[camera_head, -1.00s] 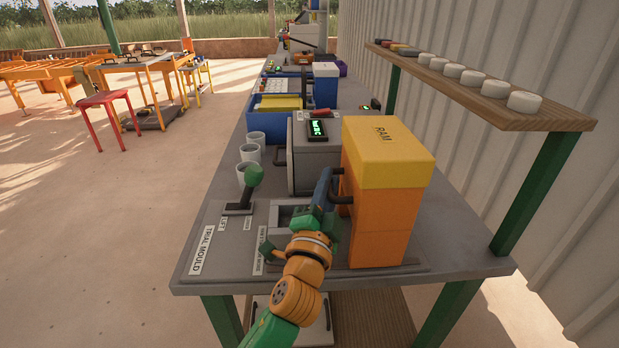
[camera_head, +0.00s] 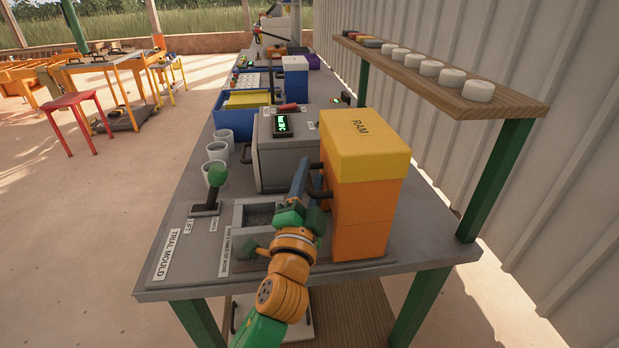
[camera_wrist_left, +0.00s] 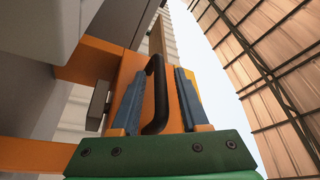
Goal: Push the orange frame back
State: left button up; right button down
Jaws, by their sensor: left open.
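The orange frame (camera_head: 360,215) is a tall orange block with a yellow top marked RAM (camera_head: 363,135). It stands upright at the right side of the bench, right of a grey square tray (camera_head: 258,212). A dark handle (camera_wrist_left: 155,95) sits on its face in the left wrist view. My left gripper (camera_head: 304,180) is at the frame's left side at handle height. In the left wrist view my open left gripper (camera_wrist_left: 158,95) has one blue finger on each side of the handle; I cannot tell whether they touch it. My right gripper is not seen.
A green-knobbed lever (camera_head: 216,180) and grey cups (camera_head: 217,152) stand left of the tray. A grey box with a display (camera_head: 283,150) stands behind it. A wooden shelf with white discs (camera_head: 440,80) runs along the wall at right. Blue bins (camera_head: 240,118) stand farther back.

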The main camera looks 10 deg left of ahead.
aim_at(308, 191)
pick_arm(q)
jog(key=shift+s+f, duration=0.2)
jog(key=shift+s, duration=0.05)
jog(key=b+v, duration=0.1)
jog(key=v, duration=0.5)
jog(key=shift+s, duration=0.3)
jog(key=shift+r, duration=0.1)
